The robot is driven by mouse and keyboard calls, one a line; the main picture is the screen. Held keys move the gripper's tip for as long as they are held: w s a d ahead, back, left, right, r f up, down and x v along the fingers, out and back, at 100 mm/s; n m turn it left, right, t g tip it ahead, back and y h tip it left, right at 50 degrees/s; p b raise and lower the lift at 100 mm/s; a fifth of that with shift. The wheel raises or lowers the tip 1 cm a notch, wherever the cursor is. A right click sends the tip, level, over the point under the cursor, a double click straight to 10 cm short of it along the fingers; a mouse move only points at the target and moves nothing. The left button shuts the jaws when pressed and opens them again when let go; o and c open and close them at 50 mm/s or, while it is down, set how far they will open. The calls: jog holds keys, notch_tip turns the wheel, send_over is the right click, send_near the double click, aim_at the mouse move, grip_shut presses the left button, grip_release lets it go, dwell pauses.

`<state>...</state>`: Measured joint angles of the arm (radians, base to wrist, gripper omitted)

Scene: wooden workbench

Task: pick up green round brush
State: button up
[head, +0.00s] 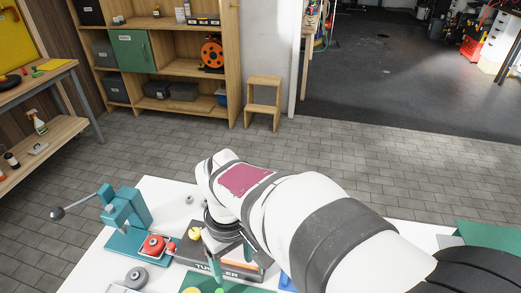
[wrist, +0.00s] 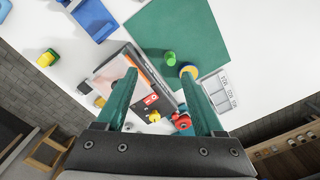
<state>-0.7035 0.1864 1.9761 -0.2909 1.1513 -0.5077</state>
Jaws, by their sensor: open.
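A small green round object, which looks like the green round brush (wrist: 169,57), stands on the dark green mat (wrist: 160,25) in the wrist view. It lies ahead of and between my fingertips. In the head view, a bit of green (head: 219,291) shows at the bottom edge, probably the same object. My gripper (wrist: 158,74) is open, with teal fingers wide apart and nothing held between them. It also shows from the head (head: 230,264), over the bench near the dark box. The right finger in the wrist view partly covers a yellow round object (wrist: 188,70).
A dark box with orange parts (wrist: 120,75) lies under the left finger. A red object (wrist: 181,121) and a small yellow one (wrist: 155,116) sit close to my gripper. A teal lever press (head: 126,215) stands at left. A grey tray (wrist: 219,90) borders the mat.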

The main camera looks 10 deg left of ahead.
aim_at(219, 292)
jog(key=a+f, duration=0.1)
jog(key=f, duration=0.5)
jog(key=a+f+n, duration=0.1)
jog(key=a+f, duration=0.1)
jog(key=f, duration=0.3)
jog(key=a+f+n, duration=0.1)
jog(key=f, duration=0.5)
jog(key=shift+s+a+f, duration=0.25)
jog(key=shift+s+f, duration=0.05)
jog(key=shift+f, duration=0.05)
grip_shut()
